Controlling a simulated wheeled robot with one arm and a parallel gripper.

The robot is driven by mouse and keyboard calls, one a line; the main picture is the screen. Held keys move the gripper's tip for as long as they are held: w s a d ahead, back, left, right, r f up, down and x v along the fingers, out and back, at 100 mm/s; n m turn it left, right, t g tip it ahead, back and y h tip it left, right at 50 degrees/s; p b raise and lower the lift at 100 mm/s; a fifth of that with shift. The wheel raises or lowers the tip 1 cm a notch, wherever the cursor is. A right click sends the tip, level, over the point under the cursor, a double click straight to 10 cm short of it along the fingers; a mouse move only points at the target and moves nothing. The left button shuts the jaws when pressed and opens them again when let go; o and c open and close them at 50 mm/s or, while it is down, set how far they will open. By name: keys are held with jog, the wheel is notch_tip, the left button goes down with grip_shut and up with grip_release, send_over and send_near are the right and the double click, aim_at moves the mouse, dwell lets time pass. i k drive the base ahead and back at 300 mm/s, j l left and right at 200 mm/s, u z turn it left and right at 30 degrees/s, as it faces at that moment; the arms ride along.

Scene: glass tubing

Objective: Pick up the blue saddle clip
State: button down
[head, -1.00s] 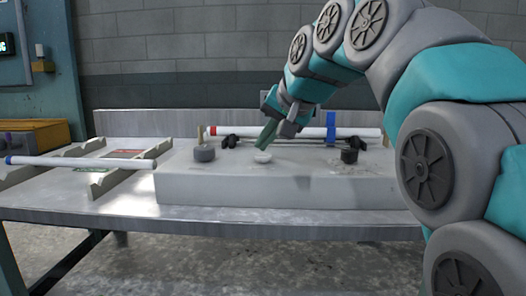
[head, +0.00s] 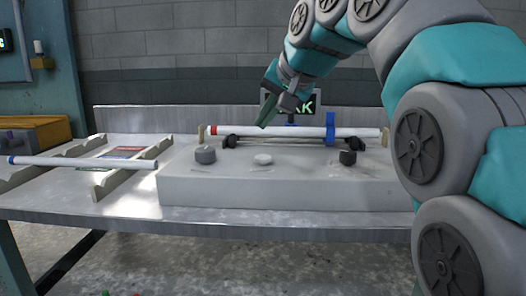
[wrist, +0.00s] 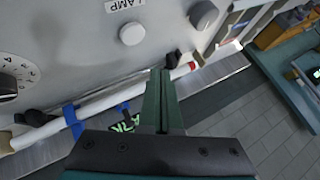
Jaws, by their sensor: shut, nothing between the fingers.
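The blue saddle clip (head: 330,128) stands on a white glass tube (head: 360,132) with a red end, at the back of the bench. It also shows in the wrist view (wrist: 73,122), around the tube at the left. My gripper (head: 262,125) points down and to the left, above the back part of the grey panel block, left of the clip and apart from it. In the wrist view my gripper's green fingers (wrist: 162,75) lie together with nothing between them.
The grey block (head: 290,190) carries a white button (head: 263,159), a grey knob (head: 205,154) and a black knob (head: 348,157). A display (head: 308,104) with green letters stands behind the tube. Another blue-ended tube (head: 80,162) lies on racks at left.

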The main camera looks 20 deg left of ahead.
aim_at(330, 116)
jog(key=j+z, duration=0.25)
jog(key=j, duration=0.2)
jog(key=k+j+z, duration=0.2)
jog(key=j, duration=0.2)
jog(key=j+z, duration=0.25)
jog(key=j, duration=0.15)
